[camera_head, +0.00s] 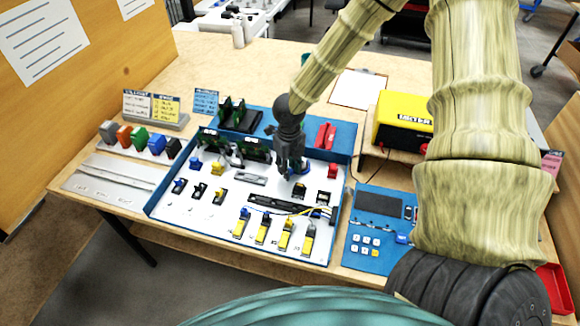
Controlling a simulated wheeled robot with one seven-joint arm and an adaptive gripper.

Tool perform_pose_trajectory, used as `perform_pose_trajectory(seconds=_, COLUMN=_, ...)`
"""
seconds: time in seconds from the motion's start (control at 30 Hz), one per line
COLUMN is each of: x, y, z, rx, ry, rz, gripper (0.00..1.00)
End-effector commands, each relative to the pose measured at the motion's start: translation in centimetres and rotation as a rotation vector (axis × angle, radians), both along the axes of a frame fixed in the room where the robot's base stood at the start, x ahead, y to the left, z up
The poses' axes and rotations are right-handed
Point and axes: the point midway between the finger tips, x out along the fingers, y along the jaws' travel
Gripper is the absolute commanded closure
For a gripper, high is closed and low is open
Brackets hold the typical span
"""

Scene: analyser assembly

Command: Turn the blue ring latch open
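My gripper (292,174) points down over the right middle part of the white panel in the blue-edged tray (337,205). A small bit of blue (300,171) shows right at its fingertips, at panel level. This may be the blue ring latch, but the fingers cover most of it and its turn position cannot be read. Whether the fingers touch it or are closed on it is too small to tell.
A black block (299,190) and a red block (333,170) stand close to the gripper. Several yellow-handled parts (285,237) line the tray's front. A yellow meter (404,120) stands at right. A blue keypad board (375,250) lies right of the tray.

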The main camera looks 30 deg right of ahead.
Motion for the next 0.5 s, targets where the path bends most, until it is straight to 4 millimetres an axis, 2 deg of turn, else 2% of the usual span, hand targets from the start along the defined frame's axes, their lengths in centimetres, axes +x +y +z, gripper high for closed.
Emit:
perform_pose_trajectory(seconds=0.03, x=0.00, y=-0.01, z=0.01, rx=0.000, ry=0.000, rz=0.000, gripper=0.72)
perform_pose_trajectory(seconds=0.2, x=0.00, y=-0.03, z=0.01, rx=0.000, ry=0.000, rz=0.000, gripper=1.00)
perform_pose_trajectory(seconds=0.5, x=-0.13, y=-0.19, z=0.16, rx=-0.001, ry=0.000, rz=0.018, gripper=1.00)
